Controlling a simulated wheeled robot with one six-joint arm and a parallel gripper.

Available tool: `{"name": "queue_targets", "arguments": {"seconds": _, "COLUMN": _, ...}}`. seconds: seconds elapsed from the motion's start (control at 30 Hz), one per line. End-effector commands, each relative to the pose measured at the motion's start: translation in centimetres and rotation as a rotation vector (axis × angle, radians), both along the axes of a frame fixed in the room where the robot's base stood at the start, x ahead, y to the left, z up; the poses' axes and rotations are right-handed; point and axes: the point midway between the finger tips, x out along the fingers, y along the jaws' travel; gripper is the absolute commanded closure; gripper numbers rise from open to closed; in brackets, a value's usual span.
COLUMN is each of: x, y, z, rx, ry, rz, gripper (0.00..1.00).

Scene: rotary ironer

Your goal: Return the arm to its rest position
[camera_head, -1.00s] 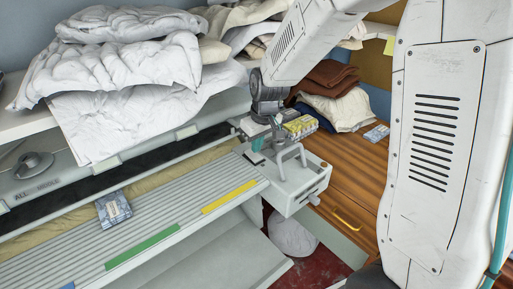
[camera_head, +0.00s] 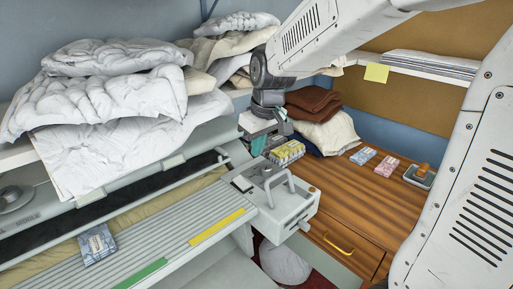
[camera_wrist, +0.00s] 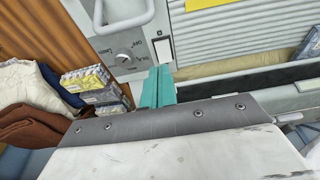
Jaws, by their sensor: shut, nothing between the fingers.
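My gripper (camera_head: 258,146) hangs from my white arm above the back end of the grey control box (camera_head: 288,205) at the ironer's right end. In the wrist view its teal fingers (camera_wrist: 157,84) lie side by side, shut with nothing between them. They point toward the control box, whose knob and handle show in the wrist view (camera_wrist: 122,50). The ironer's ribbed board (camera_head: 165,235) runs off to the left, with yellow and green strips along its front edge.
Yellow-patterned packs (camera_head: 287,152) stand close beside my gripper. White folded bedding (camera_head: 115,95) fills the shelf at left. Brown folded cloths (camera_head: 312,98) lie behind.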

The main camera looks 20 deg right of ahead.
Motion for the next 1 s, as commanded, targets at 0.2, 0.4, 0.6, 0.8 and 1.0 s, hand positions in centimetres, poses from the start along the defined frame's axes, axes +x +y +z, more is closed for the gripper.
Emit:
{"name": "queue_targets", "arguments": {"seconds": 0.2, "x": 0.0, "y": 0.0, "z": 0.0, "rx": 0.000, "ry": 0.000, "rz": 0.000, "gripper": 1.00}}
{"name": "queue_targets", "arguments": {"seconds": 0.4, "x": -1.9, "y": 0.0, "z": -1.0, "rx": 0.009, "ry": 0.078, "rz": -0.063, "gripper": 1.00}}
{"name": "queue_targets", "arguments": {"seconds": 0.6, "x": -9.8, "y": -0.3, "z": -0.1, "rx": 0.000, "ry": 0.191, "rz": -0.178, "gripper": 1.00}}
{"name": "queue_targets", "arguments": {"seconds": 0.8, "x": -18.1, "y": -0.8, "z": 1.6, "rx": -0.019, "ry": 0.224, "rz": -0.273, "gripper": 1.00}}
{"name": "queue_targets", "arguments": {"seconds": 1.0, "x": -24.2, "y": -1.1, "z": 2.3, "rx": -0.029, "ry": 0.190, "rz": -0.322, "gripper": 1.00}}
